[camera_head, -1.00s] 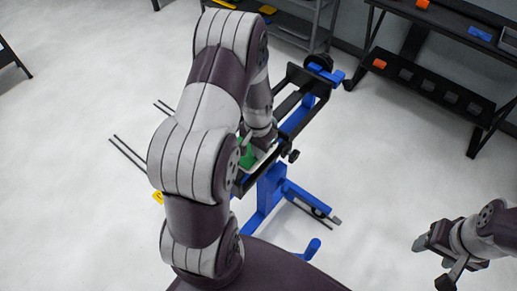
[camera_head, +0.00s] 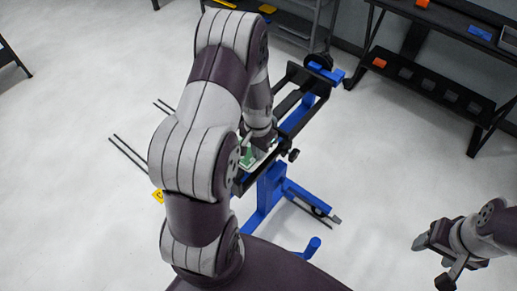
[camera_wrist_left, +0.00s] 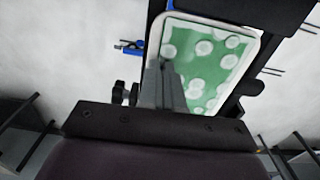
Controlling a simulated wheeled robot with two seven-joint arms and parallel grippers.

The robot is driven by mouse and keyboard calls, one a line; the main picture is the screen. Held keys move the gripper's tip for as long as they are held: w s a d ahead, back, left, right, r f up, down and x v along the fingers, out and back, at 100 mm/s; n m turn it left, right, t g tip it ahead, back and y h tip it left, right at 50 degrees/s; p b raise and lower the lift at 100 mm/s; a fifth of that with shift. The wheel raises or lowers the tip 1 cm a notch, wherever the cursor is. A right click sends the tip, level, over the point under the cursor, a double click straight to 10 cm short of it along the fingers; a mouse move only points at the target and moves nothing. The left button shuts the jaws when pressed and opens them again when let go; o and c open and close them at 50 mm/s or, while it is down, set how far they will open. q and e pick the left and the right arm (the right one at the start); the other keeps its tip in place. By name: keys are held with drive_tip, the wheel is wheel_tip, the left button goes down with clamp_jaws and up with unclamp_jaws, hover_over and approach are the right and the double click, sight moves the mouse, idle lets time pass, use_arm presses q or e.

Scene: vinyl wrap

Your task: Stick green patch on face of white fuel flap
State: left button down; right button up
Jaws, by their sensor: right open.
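The green patch (camera_wrist_left: 208,62), with several pale round spots, lies over the face of the white fuel flap (camera_wrist_left: 212,19), whose white rim shows around it in the left wrist view. In the head view the patch (camera_head: 246,158) is partly hidden by my left arm. My left gripper (camera_wrist_left: 158,68) is over the patch's near left part, its grey fingers together. I cannot tell whether the fingertips touch the patch. My right gripper (camera_head: 432,262) is open and empty, low at the right of the head view, far from the flap.
A blue and black stand (camera_head: 270,190) holds the flap, with a black knob (camera_head: 293,155) at its side and legs spread on the floor. A dark workbench (camera_head: 440,85) and a grey shelf (camera_head: 300,30) stand at the back. The floor left of the stand is mostly clear.

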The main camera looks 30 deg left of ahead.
use_arm(q)
drive_tip(key=c, duration=1.2)
unclamp_jaws()
drive_tip(key=shift+c, duration=0.2)
drive_tip(key=shift+w+r, duration=0.1)
drive_tip(key=shift+r, duration=0.3)
wheel_tip(320, 180, up, 12)
drive_tip(key=b, duration=0.1)
